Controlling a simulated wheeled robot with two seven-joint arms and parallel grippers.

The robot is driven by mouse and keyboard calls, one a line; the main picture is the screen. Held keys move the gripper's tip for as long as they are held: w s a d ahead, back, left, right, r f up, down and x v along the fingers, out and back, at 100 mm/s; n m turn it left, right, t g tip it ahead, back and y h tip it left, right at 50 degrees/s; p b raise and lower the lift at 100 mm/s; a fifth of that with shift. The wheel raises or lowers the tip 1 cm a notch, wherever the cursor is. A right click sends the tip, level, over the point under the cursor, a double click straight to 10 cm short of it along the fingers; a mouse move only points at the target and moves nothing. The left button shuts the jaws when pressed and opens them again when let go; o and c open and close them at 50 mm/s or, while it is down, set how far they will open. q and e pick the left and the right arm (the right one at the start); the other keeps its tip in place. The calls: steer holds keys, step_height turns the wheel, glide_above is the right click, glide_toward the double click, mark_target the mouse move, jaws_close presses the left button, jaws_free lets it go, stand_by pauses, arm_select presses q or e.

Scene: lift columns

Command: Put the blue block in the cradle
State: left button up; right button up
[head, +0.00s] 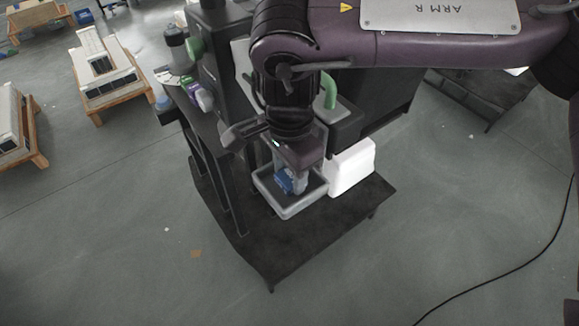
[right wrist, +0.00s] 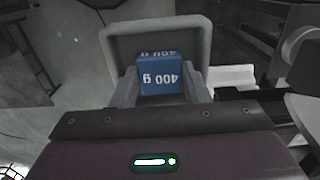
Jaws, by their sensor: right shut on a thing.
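The blue block (right wrist: 160,76) is marked "400 g" in white and sits between the two fingers of my right gripper (right wrist: 160,88) in the right wrist view. In the head view the blue block (head: 284,182) shows below my right gripper (head: 291,184), partly hidden by it. The gripper is shut on the block, over a grey open tray (head: 292,211) with a raised rim. The tray (right wrist: 197,31) also shows behind the block in the right wrist view. I cannot tell whether this tray is the cradle, nor whether the block touches its floor. My left gripper is not in view.
A white box (head: 351,166) stands right beside the tray on a dark low platform (head: 272,242). A green curved part (head: 329,91) and dark equipment stand behind. Bottles and a purple item (head: 204,98) lie on the shelf at left. The platform's front is bare.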

mark_target(289, 177)
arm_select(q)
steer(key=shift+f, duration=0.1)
arm_select(e)
steer(key=shift+s, duration=0.1)
steer(key=o, duration=0.9)
steer(key=shift+f, duration=0.1)
steer(key=shift+c, duration=0.2)
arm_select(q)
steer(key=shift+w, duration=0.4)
arm_select(e)
steer(key=shift+o, duration=0.6)
arm_select(q)
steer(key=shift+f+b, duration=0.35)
steer(key=shift+b, duration=0.1)
arm_select(e)
step_height(289, 177, up, 12)
